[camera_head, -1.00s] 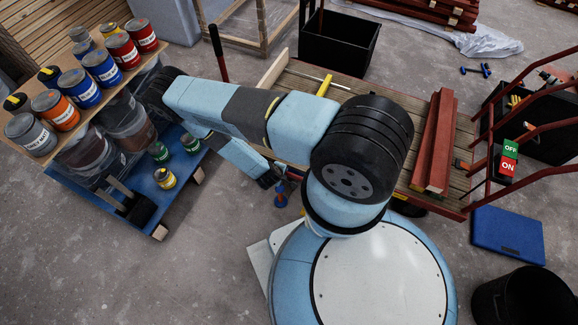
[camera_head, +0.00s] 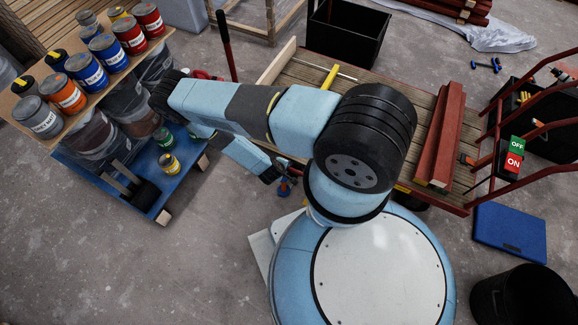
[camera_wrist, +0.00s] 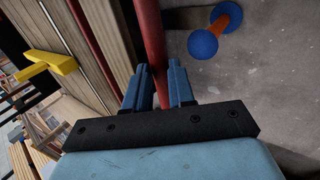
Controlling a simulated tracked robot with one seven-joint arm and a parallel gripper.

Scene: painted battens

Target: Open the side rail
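The wooden cart (camera_head: 390,95) has a red metal frame, and a red bar shows along its near side. In the wrist view a red bar (camera_wrist: 150,40) runs from the top edge down to my gripper (camera_wrist: 160,78). It shows between the two blue fingers; I cannot tell whether they touch it. My arm hides part of the cart's near side in the head view. A blue and orange knob (camera_wrist: 216,30) is right of the bar; it also shows in the head view (camera_head: 284,188).
A blue pallet (camera_head: 160,205) with paint tins stands left. A blue case (camera_head: 510,230) and black bucket (camera_head: 525,298) stand right.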

